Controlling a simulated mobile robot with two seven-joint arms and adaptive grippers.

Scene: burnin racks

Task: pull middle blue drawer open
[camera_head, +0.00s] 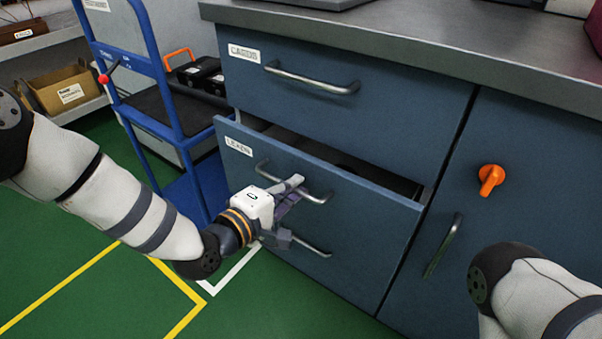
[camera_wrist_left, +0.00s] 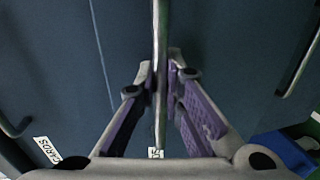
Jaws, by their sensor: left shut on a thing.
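The middle blue drawer (camera_head: 345,210), labelled LEADS, stands partly open below the CARDS drawer (camera_head: 330,110). A dark gap shows above its front panel. My left gripper (camera_head: 292,190) is shut on the drawer's metal bar handle (camera_head: 315,197). In the left wrist view, the purple fingers (camera_wrist_left: 163,85) close on either side of the handle (camera_wrist_left: 160,45). My right arm (camera_head: 540,290) shows at the lower right, but its gripper is out of view.
A lower drawer handle (camera_head: 310,245) sits just below my left gripper. A cabinet door with an orange knob (camera_head: 490,178) is to the right. A blue cart (camera_head: 185,140) stands at the left. The green floor in front is clear.

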